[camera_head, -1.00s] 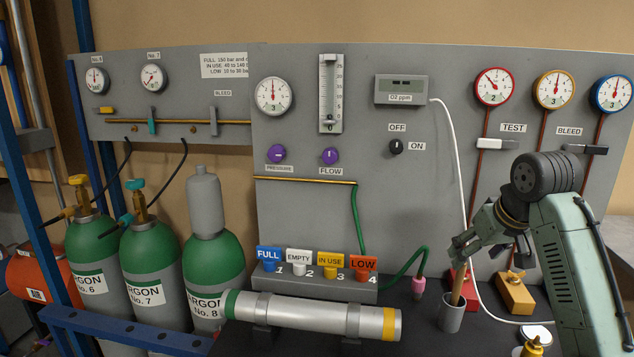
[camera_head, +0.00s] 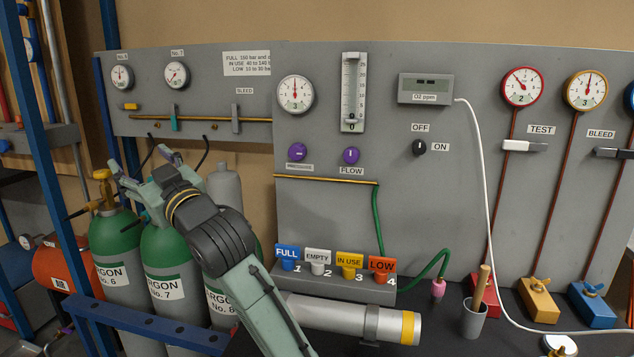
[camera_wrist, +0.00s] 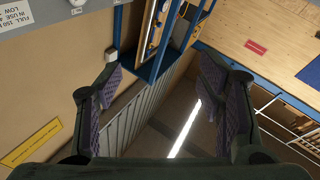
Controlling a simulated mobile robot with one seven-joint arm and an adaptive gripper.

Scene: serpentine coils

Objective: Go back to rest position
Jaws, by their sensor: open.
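My gripper (camera_head: 146,166) is in the head view at the left, in front of the tops of the argon cylinders. It is open and empty, with its fingers spread. In the wrist view my gripper (camera_wrist: 160,105) shows two purple-padded fingers wide apart, with nothing between them. My arm hides part of the cylinder No. 8 (camera_head: 220,300) and the valve area of the cylinder No. 7 (camera_head: 167,262).
The cylinder No. 6 (camera_head: 115,247) stands at the left behind a blue rail (camera_head: 140,327). A grey gauge panel (camera_head: 330,215) fills the back. A silver tube (camera_head: 345,318) lies in front of the tag rack (camera_head: 335,290). A cup (camera_head: 473,322) stands further right.

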